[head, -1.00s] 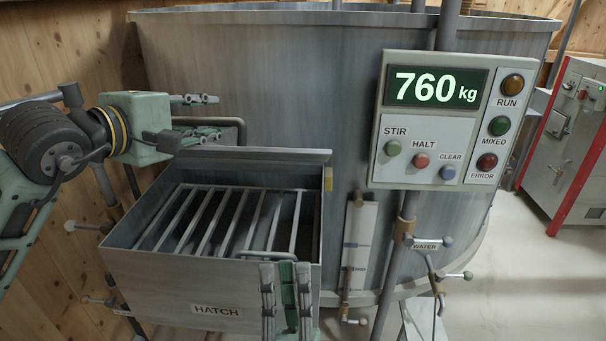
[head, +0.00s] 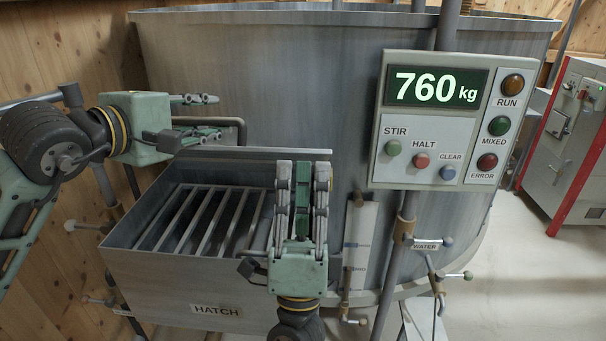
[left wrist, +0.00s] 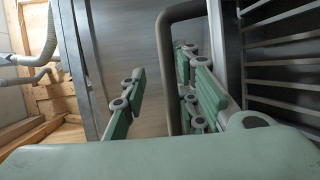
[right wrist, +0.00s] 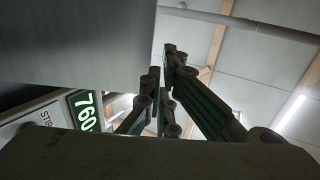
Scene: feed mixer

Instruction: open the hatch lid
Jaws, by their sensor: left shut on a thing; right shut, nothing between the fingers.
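The hatch (head: 180,290) is a grey metal box at the tank's front, with its barred opening uncovered. The hatch lid (head: 250,153) stands raised at the back of the box, seen nearly edge-on. Its dark bent handle (head: 241,128) shows behind it and in the left wrist view (left wrist: 166,60). My left gripper (head: 217,117) is at the handle, its fingers on either side of it and shut on it. My right gripper (head: 303,166) is shut and empty, pointing up, in front of the lid's right end. Whether it touches the lid cannot be told.
The tank (head: 260,80) rises behind the hatch. A control panel (head: 430,120) reading 760 kg is to the right of my right gripper. Water valves (head: 425,243) and pipes stand below it. A wooden wall (head: 70,60) is at the left.

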